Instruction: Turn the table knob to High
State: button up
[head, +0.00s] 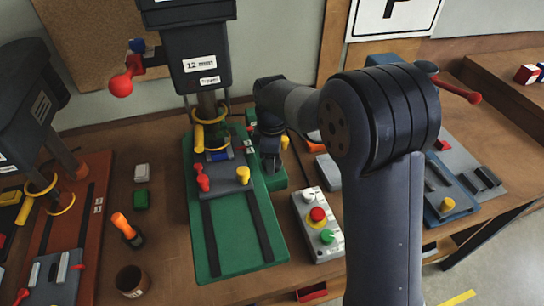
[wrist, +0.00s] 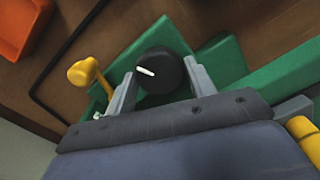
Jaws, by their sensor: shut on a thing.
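A round black knob (wrist: 168,78) with a white pointer line sits on a green base (wrist: 110,98) in the wrist view. The pointer lies towards the left and slightly up in that view. My gripper (wrist: 160,68) has one finger on each side of the knob and is shut on it. In the head view my gripper (head: 270,152) reaches down at the right side of the green drill press base (head: 206,228). There the knob is hidden behind my gripper and arm. No High marking can be read in either view.
A yellow-knobbed lever (wrist: 82,73) stands left of the knob, close to my left finger. An orange box (wrist: 25,25) lies further off. In the head view, a grey control box (head: 318,248) with red and green buttons stands right of the base.

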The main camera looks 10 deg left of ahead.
jog(key=shift+m, duration=2.2)
jog(key=o, duration=1)
jog(key=shift+c, duration=0.2)
